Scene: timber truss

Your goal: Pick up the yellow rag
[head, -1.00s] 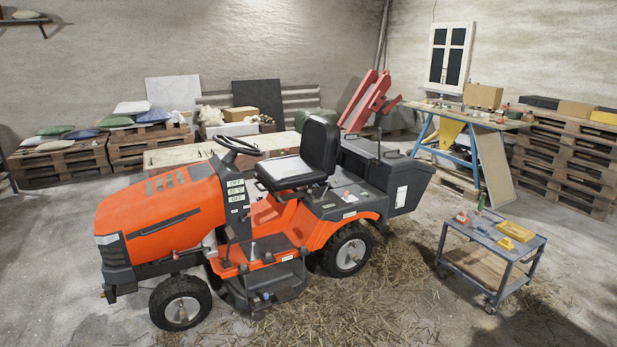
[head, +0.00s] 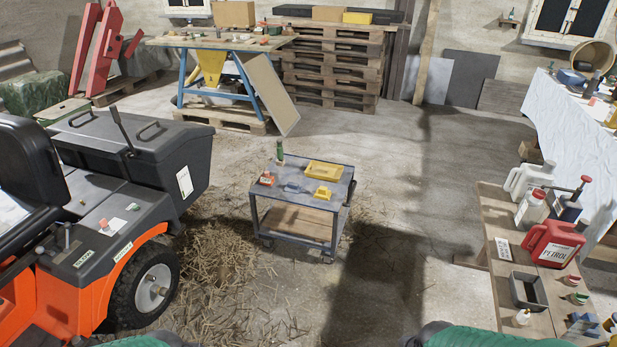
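I cannot clearly make out a yellow rag. A yellow, downward-tapering shape (head: 211,66) hangs below the top of the blue-legged workbench (head: 186,41) at the back; I cannot tell whether it is cloth. The small grey cart (head: 330,222) in the middle carries a yellow tray (head: 325,169) and a small yellow item (head: 323,192) too small to identify. Neither gripper is in view.
The orange mower (head: 75,300) stands at the left, with straw (head: 215,262) beside it. A wooden bench (head: 492,205) at right holds a red petrol can (head: 553,243). A white-covered table (head: 560,125) stands behind it. Open floor lies around the cart.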

